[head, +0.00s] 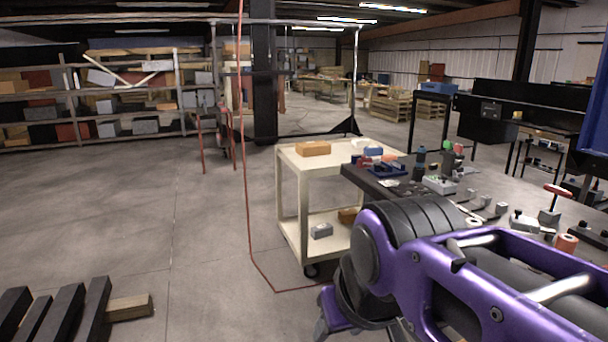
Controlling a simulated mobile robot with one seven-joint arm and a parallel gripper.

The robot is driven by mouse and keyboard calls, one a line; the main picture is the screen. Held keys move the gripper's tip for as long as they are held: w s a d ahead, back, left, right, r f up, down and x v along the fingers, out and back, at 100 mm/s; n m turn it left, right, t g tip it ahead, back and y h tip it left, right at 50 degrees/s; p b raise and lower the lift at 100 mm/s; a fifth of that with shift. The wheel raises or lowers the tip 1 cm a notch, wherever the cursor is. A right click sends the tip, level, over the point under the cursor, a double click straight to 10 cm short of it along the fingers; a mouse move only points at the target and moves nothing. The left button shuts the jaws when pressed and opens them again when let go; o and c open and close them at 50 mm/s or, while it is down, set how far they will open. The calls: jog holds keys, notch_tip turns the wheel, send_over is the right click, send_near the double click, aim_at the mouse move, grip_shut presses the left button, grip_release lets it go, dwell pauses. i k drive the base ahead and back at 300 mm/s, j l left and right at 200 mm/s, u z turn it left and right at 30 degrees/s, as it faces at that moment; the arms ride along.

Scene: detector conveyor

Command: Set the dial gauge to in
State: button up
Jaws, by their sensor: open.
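My purple and black arm fills the lower right of the head view. My gripper (358,326) shows partly at the bottom edge, below the arm's black joint, low in front of the white cart. Its fingers look apart, and I see nothing between them. I cannot make out a dial gauge among the small items on the dark workbench (362,178) at right. My arm hides part of the bench's near side.
A white two-shelf cart (287,158) stands against the bench's left end, with an orange-brown box (313,149) on top. A red hose (247,200) hangs down and runs along the floor. Dark beams (65,312) lie at bottom left.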

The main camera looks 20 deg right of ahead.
aim_at(528, 225)
jog(key=i+z, duration=0.45)
jog(key=i+j+z, duration=0.15)
jog(key=i+z, duration=0.45)
jog(key=z, duration=0.15)
jog(key=i+j+z, duration=0.15)
jog(key=z, duration=0.2)
jog(key=i+j+z, duration=0.15)
jog(key=z, duration=0.15)
jog(key=i, duration=0.1)
